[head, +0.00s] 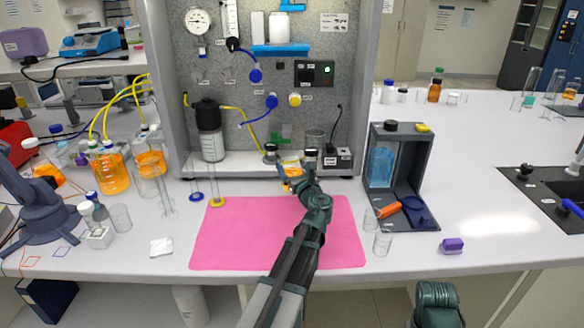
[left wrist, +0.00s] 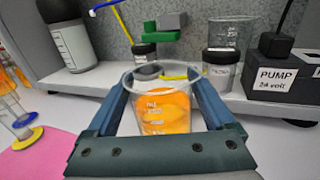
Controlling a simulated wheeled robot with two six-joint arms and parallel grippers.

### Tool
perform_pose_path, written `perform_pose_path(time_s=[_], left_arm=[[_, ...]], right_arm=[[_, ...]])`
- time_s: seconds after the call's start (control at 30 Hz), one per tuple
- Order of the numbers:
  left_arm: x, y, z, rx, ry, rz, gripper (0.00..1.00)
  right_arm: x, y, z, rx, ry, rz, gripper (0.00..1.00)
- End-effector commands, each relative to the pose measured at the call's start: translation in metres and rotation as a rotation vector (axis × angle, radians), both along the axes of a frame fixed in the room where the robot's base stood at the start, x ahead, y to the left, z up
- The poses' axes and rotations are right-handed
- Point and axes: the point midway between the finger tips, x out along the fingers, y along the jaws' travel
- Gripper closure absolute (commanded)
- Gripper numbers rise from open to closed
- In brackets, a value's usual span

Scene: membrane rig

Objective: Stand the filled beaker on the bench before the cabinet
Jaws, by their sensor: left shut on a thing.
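The filled beaker (left wrist: 163,108), clear glass with orange liquid, is upright between the two fingers of my left gripper (left wrist: 165,90), which is shut on it. In the head view the gripper (head: 290,178) is in front of the cabinet's (head: 262,95) lower shelf, and the orange of the beaker shows partly behind it. The beaker's base is hidden, so I cannot tell whether it touches the bench (head: 480,205). My right gripper's fingers do not show.
A pink mat (head: 235,240) lies before the cabinet. The shelf holds a dark-capped bottle (head: 211,135), small jars and a pump box (left wrist: 277,82).

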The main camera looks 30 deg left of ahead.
Motion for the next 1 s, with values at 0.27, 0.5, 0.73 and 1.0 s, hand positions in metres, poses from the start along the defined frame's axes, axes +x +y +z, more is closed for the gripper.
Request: perform_pose_path(time_s=[0.27,0.5,0.73,1.0], left_arm=[[0.0001,0.0,-0.0062,0.001,0.001,0.0,1.0],[0.0,0.0,-0.0107,0.001,0.001,0.0,1.0],[0.0,0.0,-0.0103,0.0,0.0,0.0,0.0],[-0.0085,-0.009,-0.0105,0.0,0.0,-0.001,0.0]], right_arm=[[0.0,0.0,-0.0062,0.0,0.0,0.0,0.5],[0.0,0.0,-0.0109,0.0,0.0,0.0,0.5],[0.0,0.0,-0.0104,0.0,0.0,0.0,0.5],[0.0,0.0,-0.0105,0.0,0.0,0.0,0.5]])
